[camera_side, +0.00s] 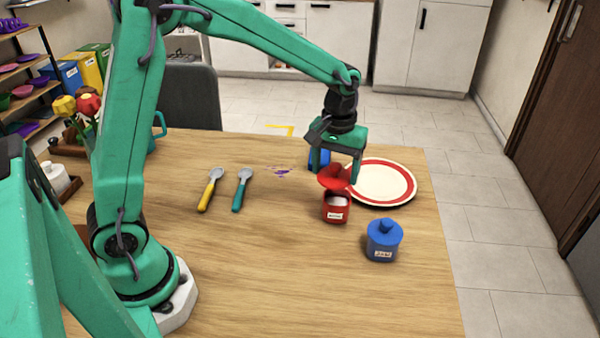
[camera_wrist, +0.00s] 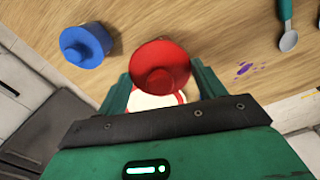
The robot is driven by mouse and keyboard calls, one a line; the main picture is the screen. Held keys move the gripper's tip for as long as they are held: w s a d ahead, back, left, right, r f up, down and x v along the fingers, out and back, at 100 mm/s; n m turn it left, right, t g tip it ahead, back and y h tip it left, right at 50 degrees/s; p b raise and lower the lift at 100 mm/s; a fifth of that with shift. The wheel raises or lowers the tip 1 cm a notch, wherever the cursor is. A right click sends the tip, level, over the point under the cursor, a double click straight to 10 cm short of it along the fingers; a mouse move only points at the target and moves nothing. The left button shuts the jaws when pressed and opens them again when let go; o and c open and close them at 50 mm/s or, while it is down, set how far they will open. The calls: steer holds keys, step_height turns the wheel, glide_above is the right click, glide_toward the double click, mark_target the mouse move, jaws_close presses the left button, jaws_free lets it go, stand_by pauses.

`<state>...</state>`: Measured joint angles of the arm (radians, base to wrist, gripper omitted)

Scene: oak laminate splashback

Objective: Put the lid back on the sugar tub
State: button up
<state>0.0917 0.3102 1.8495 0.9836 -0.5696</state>
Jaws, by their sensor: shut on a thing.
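My gripper (camera_side: 336,171) is shut on a red lid (camera_side: 333,180), which has a round knob and looks tilted in the side view. The lid is above a small red tub (camera_side: 336,213), apart from it. The tub is upright and open, with white contents and a white label too small to read surely. In the wrist view the red lid (camera_wrist: 160,55) sits between the fingers of my gripper (camera_wrist: 161,78) and hides the tub.
A lidded blue tub (camera_side: 384,243) stands to the front right. A red-rimmed cream plate (camera_side: 388,183) lies behind the red tub. Another blue object (camera_side: 319,158) is partly hidden behind my gripper. Yellow (camera_side: 209,190) and teal (camera_side: 241,190) spoons lie left, near a purple stain. The front middle is clear.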

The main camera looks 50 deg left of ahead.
mark_target(338, 183)
steer(key=shift+w+a, duration=0.3)
steer(key=shift+w, duration=0.35)
steer(key=shift+w+a, duration=0.25)
steer(key=shift+w, duration=0.35)
steer(key=shift+f, duration=0.1)
steer(key=shift+f, duration=3)
steer(key=shift+f, duration=0.2)
steer(key=o, duration=1.2)
steer(key=shift+c, duration=0.2)
steer(key=shift+r, duration=0.15)
steer(key=shift+r, duration=3.35)
